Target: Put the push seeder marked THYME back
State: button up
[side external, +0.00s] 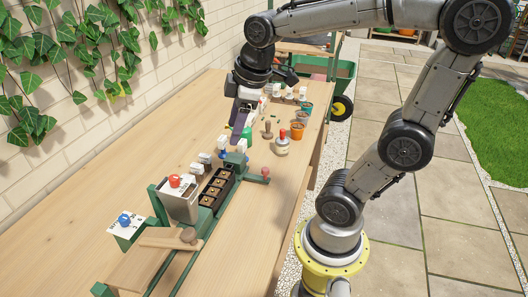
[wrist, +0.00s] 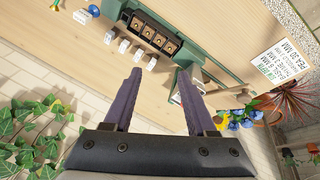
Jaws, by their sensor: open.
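My gripper (side external: 243,122) points down over the bench near the far end of the dark seed tray. In the wrist view my gripper (wrist: 160,73) has its two dark fingers apart with nothing between them. Several small white-tagged pieces, apparently the push seeders (side external: 205,158), stand in a row along the wall side of the tray. The white tags (wrist: 123,45) also show in the wrist view, left of and below the tray. I cannot read any marking, so I cannot tell which is THYME. The dark tray (side external: 217,188) has several square cells and sits in a green frame (wrist: 115,12).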

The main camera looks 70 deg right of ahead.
jog(key=s+a+f+m+t, duration=0.1)
jog(key=s+a+m, duration=0.4)
jog(key=s, duration=0.3)
jog(key=shift+s+a+f+m+t+y, duration=0.2)
jog(key=shift+f+m+t+y, duration=0.1)
jog(key=shift+f+y, duration=0.1)
dwell(0.6)
